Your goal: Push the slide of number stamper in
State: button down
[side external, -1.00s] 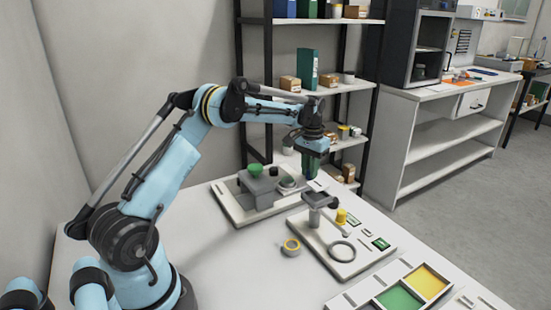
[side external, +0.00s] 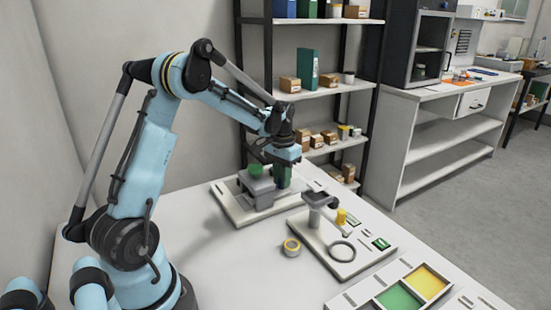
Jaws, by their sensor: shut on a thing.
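The number stamper (side external: 262,196) is a grey device with a green round knob (side external: 256,170), on a light base plate (side external: 232,214) at the back of the table. My gripper (side external: 284,178) points down at the right side of the stamper. It is shut on a green upright piece (side external: 282,175), whose lower end is at the stamper's right part. The slide is mostly hidden behind this piece and the gripper. I cannot tell whether the piece touches the slide or how far in the slide is.
A second light plate (side external: 345,262) to the right bears a grey stand (side external: 315,215), a yellow piece (side external: 341,216) and a ring (side external: 342,250). A yellow tape roll (side external: 292,247) lies left of it. A tray (side external: 345,303) with green and yellow compartments is in front. Shelves stand behind.

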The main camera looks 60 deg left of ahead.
jog(key=shift+s, duration=0.45)
jog(key=c, duration=1)
grip_release()
jog(key=shift+r, duration=0.1)
notch_tip(320, 180, up, 12)
jog(key=shift+f, duration=0.1)
